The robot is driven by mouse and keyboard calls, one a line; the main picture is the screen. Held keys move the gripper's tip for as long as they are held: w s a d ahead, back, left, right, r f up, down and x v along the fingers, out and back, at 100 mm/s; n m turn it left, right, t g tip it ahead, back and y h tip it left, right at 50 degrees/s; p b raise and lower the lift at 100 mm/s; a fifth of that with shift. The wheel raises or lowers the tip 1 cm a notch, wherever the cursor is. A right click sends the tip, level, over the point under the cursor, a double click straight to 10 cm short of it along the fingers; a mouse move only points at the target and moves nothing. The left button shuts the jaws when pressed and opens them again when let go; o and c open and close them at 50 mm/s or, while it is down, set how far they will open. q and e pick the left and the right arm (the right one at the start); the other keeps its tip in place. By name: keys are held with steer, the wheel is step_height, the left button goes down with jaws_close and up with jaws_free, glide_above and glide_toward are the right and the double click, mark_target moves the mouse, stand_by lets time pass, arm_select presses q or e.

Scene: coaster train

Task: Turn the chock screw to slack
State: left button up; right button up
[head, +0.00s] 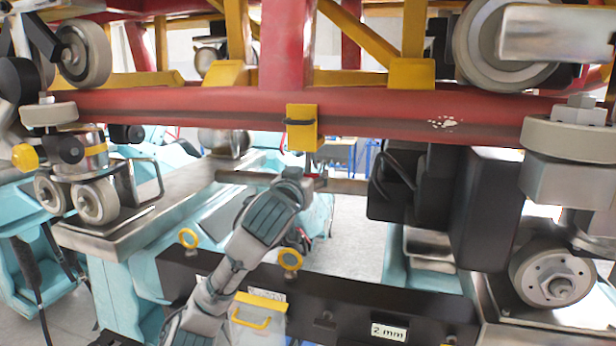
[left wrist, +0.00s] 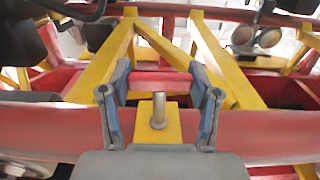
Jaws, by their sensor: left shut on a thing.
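The left gripper (head: 308,183) is below the red coaster beam, under a yellow block (head: 302,128) fixed to that beam. A thin grey pin runs down from the block towards the gripper. In the left wrist view the two fingers of the left gripper (left wrist: 159,82) stand either side of a red bar (left wrist: 160,79), which looks like the handle of the chock screw, and are shut on it. A grey metal pin (left wrist: 158,110) shows in front of the yellow block (left wrist: 150,131). In the head view the gripper mostly hides the handle. The right gripper is not in view.
A black beam (head: 345,308) with a "2 mm" label and yellow eyebolts (head: 290,261) crosses in front. Wheel assemblies (head: 95,198) stand left and right (head: 553,272). A black box (head: 485,208) hangs right of the gripper. The red beam (head: 400,117) is close overhead.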

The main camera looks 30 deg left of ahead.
arm_select(q)
steer(key=shift+f+h, duration=0.1)
steer(key=shift+h, duration=0.2)
steer(key=m+h, duration=0.3)
steer(key=h, duration=0.2)
steer(key=shift+m, duration=0.3)
steer(key=m+g+h, duration=0.1)
steer(key=m+h, duration=0.1)
steer(key=h, duration=0.1)
steer(key=m+h, duration=0.2)
steer(key=h, duration=0.2)
steer(key=shift+m+g, duration=0.3)
steer(key=shift+g, duration=0.1)
steer(key=m+g+h, duration=0.4)
steer(key=h, duration=0.1)
steer(key=shift+m, duration=0.3)
steer(key=shift+m+g+h, duration=1.4)
steer(key=shift+g, duration=0.7)
steer(key=shift+m+g+h, duration=0.3)
steer(key=shift+m+g, duration=0.2)
steer(key=shift+g, duration=0.2)
steer(key=o, duration=1.2)
steer(key=shift+w, duration=0.1)
steer(key=shift+c, duration=0.2)
steer(key=shift+w+a, duration=0.1)
steer(key=shift+a, duration=0.05)
